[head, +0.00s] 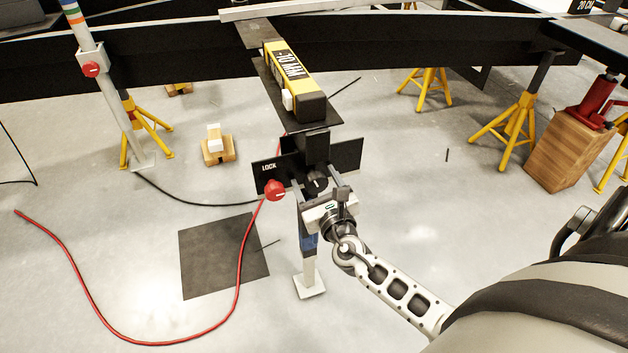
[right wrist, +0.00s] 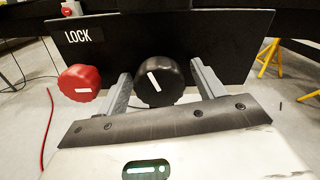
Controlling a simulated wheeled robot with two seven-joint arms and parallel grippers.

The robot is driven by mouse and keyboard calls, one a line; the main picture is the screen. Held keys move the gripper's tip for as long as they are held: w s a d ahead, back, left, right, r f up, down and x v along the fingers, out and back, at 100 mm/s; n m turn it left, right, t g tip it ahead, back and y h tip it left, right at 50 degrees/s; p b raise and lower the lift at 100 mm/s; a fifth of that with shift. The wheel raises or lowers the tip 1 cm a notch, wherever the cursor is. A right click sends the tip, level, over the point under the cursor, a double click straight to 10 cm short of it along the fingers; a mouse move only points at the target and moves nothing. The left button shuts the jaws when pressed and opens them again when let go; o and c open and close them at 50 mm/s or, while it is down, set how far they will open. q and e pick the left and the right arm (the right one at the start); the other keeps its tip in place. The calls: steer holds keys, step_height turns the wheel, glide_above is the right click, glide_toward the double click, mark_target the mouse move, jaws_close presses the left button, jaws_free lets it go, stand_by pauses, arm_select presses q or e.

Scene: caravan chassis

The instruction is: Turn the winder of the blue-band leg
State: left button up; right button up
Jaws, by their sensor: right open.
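The blue-band leg (head: 309,243) stands upright on a square foot in the middle of the head view, partly hidden behind my right gripper. Its winder, a black round knob with a white mark (head: 316,182), sits on a black plate. In the right wrist view the knob (right wrist: 160,82) shows its white mark tilted to the left. My right gripper (head: 321,190) is open, with one grey finger on each side of the knob; gaps show at both sides. Fingers also show in the right wrist view (right wrist: 161,72). My left gripper is out of view.
A red knob (head: 274,190) beside the LOCK label (right wrist: 84,37) sits just left of the winder. A yellow level box (head: 292,80) rests above. A red hose (head: 150,342) and black mat (head: 222,258) lie on the floor. Another leg (head: 112,100) stands left.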

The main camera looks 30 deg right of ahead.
steer(key=c, duration=1)
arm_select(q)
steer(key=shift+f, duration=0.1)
arm_select(e)
steer(key=shift+f+m+b, duration=0.1)
steer(key=shift+m+b, duration=0.45)
steer(key=shift+m, duration=0.25)
steer(key=m+b, duration=0.2)
steer(key=m, duration=0.1)
steer(key=shift+m, duration=0.4)
steer(key=shift+m+b, duration=0.3)
steer(key=shift+m, duration=0.8)
steer(key=shift+b, duration=0.3)
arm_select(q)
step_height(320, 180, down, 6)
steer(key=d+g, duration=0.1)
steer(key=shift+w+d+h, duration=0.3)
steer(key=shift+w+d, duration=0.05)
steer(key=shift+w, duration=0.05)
